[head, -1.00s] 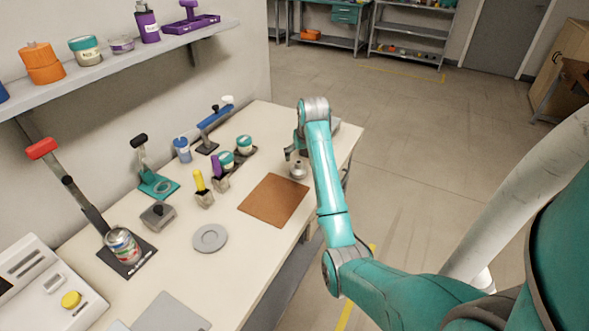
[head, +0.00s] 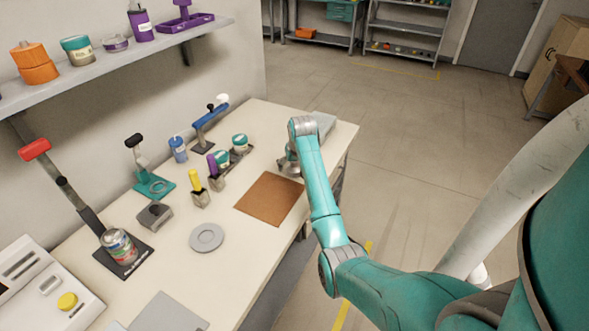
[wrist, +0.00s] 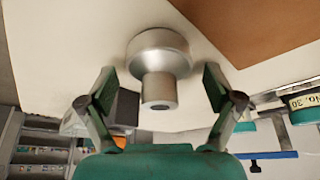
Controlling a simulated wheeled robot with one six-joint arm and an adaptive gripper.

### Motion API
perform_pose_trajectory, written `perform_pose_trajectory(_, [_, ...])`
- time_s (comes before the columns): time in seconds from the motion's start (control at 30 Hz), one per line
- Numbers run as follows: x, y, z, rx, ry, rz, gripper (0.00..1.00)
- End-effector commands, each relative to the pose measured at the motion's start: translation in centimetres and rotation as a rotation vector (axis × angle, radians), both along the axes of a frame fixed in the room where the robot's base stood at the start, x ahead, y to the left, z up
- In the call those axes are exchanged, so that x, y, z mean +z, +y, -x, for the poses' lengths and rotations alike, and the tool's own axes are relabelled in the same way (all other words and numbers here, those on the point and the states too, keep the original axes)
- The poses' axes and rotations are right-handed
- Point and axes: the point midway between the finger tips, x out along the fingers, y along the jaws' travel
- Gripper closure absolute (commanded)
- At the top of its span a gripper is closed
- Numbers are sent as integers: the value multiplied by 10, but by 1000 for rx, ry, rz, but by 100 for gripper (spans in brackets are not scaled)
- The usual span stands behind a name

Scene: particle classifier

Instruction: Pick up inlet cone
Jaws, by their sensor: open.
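The inlet cone looks to be the silver metal piece with a wide round body and a narrower stub (wrist: 159,62). In the wrist view it stands on the white table between my open fingers. In the head view it shows only in part (head: 290,170), beside the brown mat and mostly behind my arm. My gripper (wrist: 160,95) is open, with one finger on each side of the narrow stub. A gap shows on both sides, so the fingers do not appear to touch it. In the head view my gripper is largely hidden by the arm.
A brown mat (head: 270,199) lies beside the cone. A grey disc (head: 206,238), purple- and yellow-handled tools, teal-lidded jars (head: 239,143) and a blue lever stand (head: 210,122) are to the left. A dark grey block (wrist: 124,107) shows behind the left finger in the wrist view.

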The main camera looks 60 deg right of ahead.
Motion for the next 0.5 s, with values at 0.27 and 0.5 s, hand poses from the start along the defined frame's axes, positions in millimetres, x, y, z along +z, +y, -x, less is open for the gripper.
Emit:
perform_pose_trajectory(0.27, [0,0,0,0,0,0,67])
perform_pose_trajectory(0.5, [1,0,0,0,0,0,82])
